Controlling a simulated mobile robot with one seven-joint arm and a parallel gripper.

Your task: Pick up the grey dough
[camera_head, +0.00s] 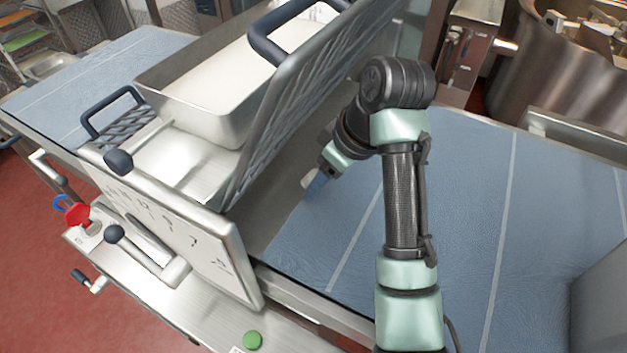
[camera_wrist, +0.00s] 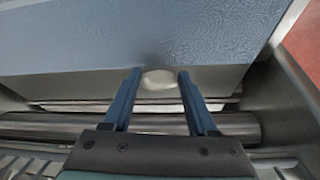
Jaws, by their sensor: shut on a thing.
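The grey dough (camera_wrist: 158,80) is a small pale, rounded lump between the two blue fingers of my gripper (camera_wrist: 159,73) in the wrist view. My gripper is shut on it near the fingertips. In the head view, the dough (camera_head: 308,179) shows as a small pale patch beside my gripper (camera_head: 317,186), partly hidden by the blue fingers. They are at the edge of the blue belt, next to the machine. I cannot tell whether the dough touches the surface beneath.
The machine's lattice guard (camera_head: 285,110) stands upright just left of my arm, with a metal tray (camera_head: 195,100) behind it. A blue conveyor belt (camera_head: 450,200) runs to the right. A metal roller (camera_wrist: 60,125) lies below the fingers. A large kettle (camera_head: 570,75) stands at the back right.

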